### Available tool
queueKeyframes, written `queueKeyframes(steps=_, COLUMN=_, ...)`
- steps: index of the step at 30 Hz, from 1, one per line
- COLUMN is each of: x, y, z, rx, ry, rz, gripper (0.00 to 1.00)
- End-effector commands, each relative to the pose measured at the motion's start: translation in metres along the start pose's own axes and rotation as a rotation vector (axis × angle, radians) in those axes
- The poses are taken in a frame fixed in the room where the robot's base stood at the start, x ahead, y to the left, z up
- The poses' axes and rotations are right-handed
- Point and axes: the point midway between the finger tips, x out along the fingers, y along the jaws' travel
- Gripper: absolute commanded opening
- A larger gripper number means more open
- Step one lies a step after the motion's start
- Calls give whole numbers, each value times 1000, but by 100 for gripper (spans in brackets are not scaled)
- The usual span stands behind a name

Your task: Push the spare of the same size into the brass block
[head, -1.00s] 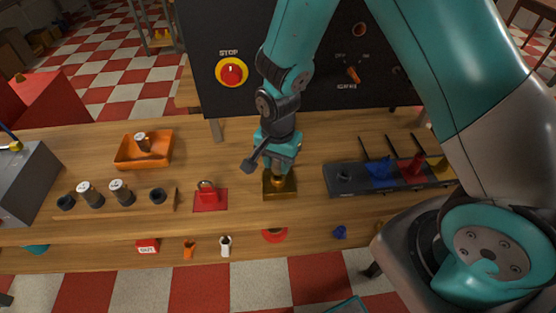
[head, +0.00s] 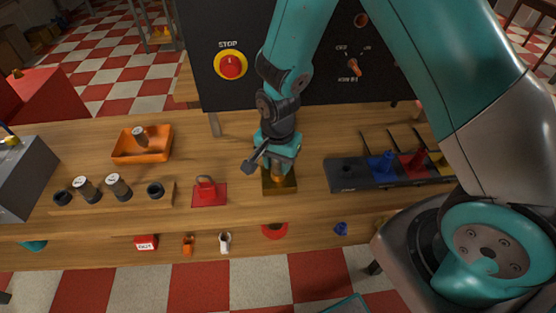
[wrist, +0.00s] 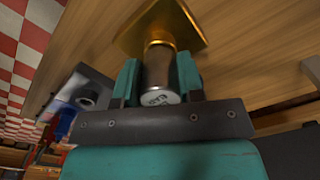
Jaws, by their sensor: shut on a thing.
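My gripper (head: 279,166) is over the brass block (head: 280,187), in the middle of the bench. In the wrist view its two teal fingers (wrist: 158,80) are shut on a silver cylinder (wrist: 160,75) with a printed pale end towards the camera. The cylinder's far end meets the brass block (wrist: 172,22) at a gold collar, apparently lined up with it. I cannot tell how deep it sits. Two similar spares, one (head: 88,188) and another (head: 118,187), stand in a wooden rack at the left. Another cylinder (head: 139,137) is in the orange tray (head: 150,157).
A dark rack (head: 347,172) with blue, red and yellow parts is to the right. A black panel (head: 300,60) with a stop button rises behind. Bare bench surrounds the block.

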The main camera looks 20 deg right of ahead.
Motion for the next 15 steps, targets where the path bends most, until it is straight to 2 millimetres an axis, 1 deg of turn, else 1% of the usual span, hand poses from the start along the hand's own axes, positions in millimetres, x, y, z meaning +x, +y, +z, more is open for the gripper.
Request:
queueKeyframes(steps=4, x=6, y=0, z=0, rx=0, ry=0, rz=0, gripper=13)
queueKeyframes(steps=7, x=5, y=0, z=0, rx=0, ry=0, rz=0, gripper=13)
queueKeyframes(steps=8, x=5, y=0, z=0, rx=0, ry=0, rz=0, gripper=38)
queueKeyframes(steps=9, x=5, y=0, z=0, rx=0, ry=0, rz=0, gripper=47)
queueKeyframes(steps=11, x=5, y=0, z=0, rx=0, ry=0, rz=0, gripper=61)
queueKeyframes(steps=12, x=5, y=0, z=0, rx=0, ry=0, rz=0, gripper=65)
queueKeyframes(steps=15, x=5, y=0, z=0, rx=0, ry=0, rz=0, gripper=65)
